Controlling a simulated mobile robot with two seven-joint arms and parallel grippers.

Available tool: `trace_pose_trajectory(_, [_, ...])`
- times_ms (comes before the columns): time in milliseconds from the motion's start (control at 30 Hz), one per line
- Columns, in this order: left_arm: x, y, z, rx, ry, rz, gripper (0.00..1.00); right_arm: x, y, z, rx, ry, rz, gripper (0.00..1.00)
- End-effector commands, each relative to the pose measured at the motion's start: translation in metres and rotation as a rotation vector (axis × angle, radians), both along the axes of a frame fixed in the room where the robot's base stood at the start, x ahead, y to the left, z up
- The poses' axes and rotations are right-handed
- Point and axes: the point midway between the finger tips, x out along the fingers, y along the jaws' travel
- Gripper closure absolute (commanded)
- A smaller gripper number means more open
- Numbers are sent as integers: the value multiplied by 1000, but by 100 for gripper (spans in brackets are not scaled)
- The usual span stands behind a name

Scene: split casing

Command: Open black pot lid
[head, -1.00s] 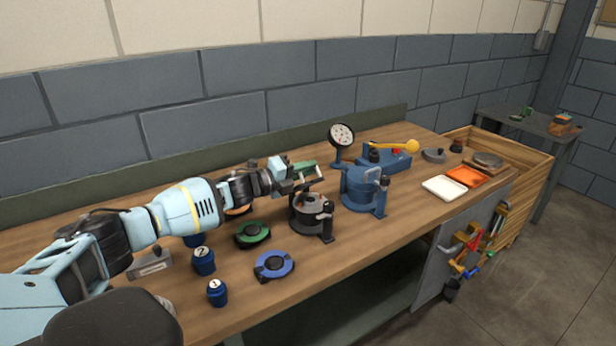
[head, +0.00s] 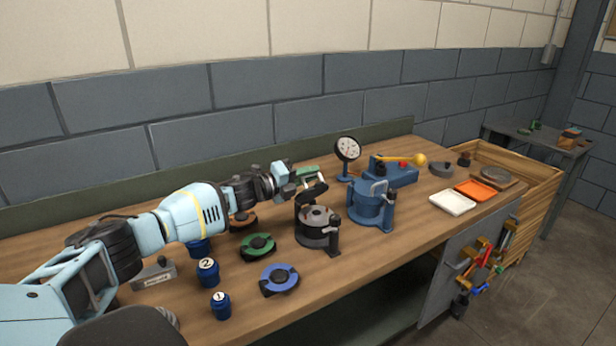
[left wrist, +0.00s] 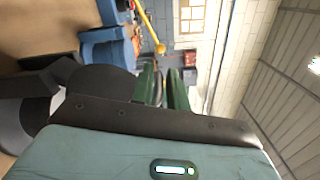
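The black pot (head: 317,240) stands on the workbench, with its grey inside and a small centre part showing. Its black lid (head: 311,194) is tilted up at the pot's back edge. My left gripper (head: 309,174) is at the top of the raised lid, on its far side; I cannot tell whether it touches. In the left wrist view the green fingers (left wrist: 162,88) stand a little apart, with nothing clearly held between them. The lid (left wrist: 100,84) shows as a dark disc beside them. My right gripper is out of view.
A blue pot (head: 368,205) with a latch stands right of the black pot, with a dial gauge (head: 347,149) behind. Green (head: 258,246) and blue (head: 279,280) ring parts and numbered blue weights (head: 208,271) lie left. White (head: 452,203) and orange (head: 475,191) trays are further right.

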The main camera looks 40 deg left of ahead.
Motion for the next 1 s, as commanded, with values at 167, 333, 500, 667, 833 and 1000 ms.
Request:
trace_pose_trajectory(167, [0, 0, 1, 0, -2, -2, 69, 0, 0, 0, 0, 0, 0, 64])
trace_pose_trajectory(333, [0, 0, -1, 1, 1, -1, 69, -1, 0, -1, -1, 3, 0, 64])
trace_pose_trajectory(500, [-6, 2, -2, 2, 3, -1, 69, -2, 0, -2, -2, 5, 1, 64])
trace_pose_trajectory(667, [-24, 10, -2, 3, 3, -1, 69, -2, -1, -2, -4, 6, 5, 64])
trace_pose_trajectory(833, [-45, 18, -3, 3, 5, -1, 69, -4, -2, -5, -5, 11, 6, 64])
trace_pose_trajectory(1000, [-61, 24, -2, 2, 4, -1, 69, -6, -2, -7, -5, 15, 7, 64])
